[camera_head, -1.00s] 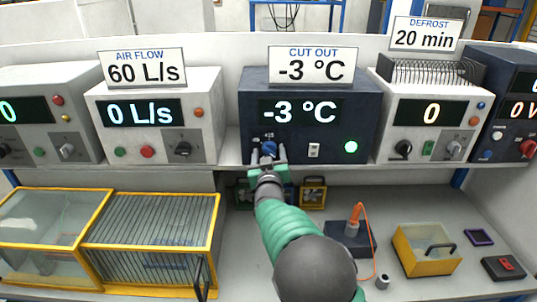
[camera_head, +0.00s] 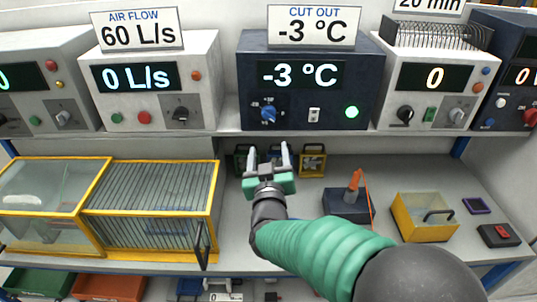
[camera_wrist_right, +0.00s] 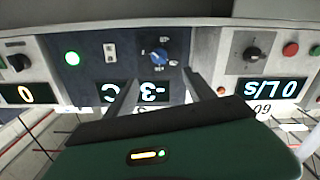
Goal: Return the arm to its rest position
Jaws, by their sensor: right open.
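My right arm, with a green sleeve, comes in from the bottom right of the head view. Its gripper (camera_head: 267,160) is open and empty, with two grey fingers pointing away from me. It is in front of and below the dark blue cut out unit (camera_head: 343,117), clear of its blue knob (camera_head: 268,114). The unit's display reads -3 °C, matching the card on top, and its green light is lit. In the right wrist view, the picture is upside down; the knob (camera_wrist_right: 159,56) shows beyond the open fingers (camera_wrist_right: 165,95), untouched. My left gripper is not in view.
The air flow unit (camera_head: 160,95) reads 0 L/s, left of the blue unit; another unit (camera_head: 432,100) reads 0 at right. Below are a yellow-framed glass case (camera_head: 150,213), a dark box with an orange plug (camera_head: 352,190) and a yellow tray (camera_head: 425,235). The shelf edge overhangs the lower bench.

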